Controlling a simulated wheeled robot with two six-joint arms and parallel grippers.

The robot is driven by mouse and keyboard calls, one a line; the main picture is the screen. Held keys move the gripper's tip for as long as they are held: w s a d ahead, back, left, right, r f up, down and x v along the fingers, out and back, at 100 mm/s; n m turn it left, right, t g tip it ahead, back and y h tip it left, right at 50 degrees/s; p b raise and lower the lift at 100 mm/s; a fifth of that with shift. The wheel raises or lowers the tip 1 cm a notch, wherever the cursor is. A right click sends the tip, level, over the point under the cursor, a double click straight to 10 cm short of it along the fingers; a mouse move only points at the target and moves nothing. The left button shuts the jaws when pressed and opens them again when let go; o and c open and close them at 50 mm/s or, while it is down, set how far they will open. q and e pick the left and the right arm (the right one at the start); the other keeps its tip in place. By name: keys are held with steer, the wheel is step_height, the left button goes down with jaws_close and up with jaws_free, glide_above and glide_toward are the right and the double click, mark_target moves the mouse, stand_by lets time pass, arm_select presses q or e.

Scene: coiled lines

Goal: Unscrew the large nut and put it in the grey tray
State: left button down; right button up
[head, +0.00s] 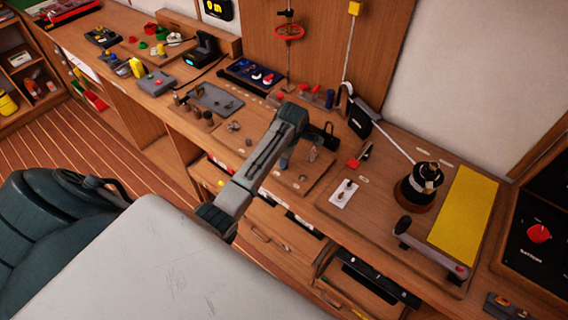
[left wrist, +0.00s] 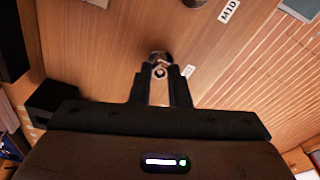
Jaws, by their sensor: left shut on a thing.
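My left gripper (left wrist: 160,76) is shut on a small metal piece (left wrist: 160,58), which looks like the large nut. It shows between and just beyond the fingertips in the left wrist view. I cannot tell whether it still sits on a threaded stud. In the head view my left gripper (head: 284,160) points down over the wooden bench, and its fingertips are small and unclear. The grey tray (head: 213,97) lies on the bench to the left of the gripper, with small dark pieces in it. My right gripper is in neither view.
Small metal parts (head: 233,126) lie on the bench between tray and gripper. A label reading M10 (left wrist: 229,10) is on the wood. Dark knobs (head: 190,105) stand beside the tray.

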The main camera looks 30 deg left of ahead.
arm_select(q)
steer(key=shift+r, duration=0.25)
steer(key=shift+r, duration=2.2)
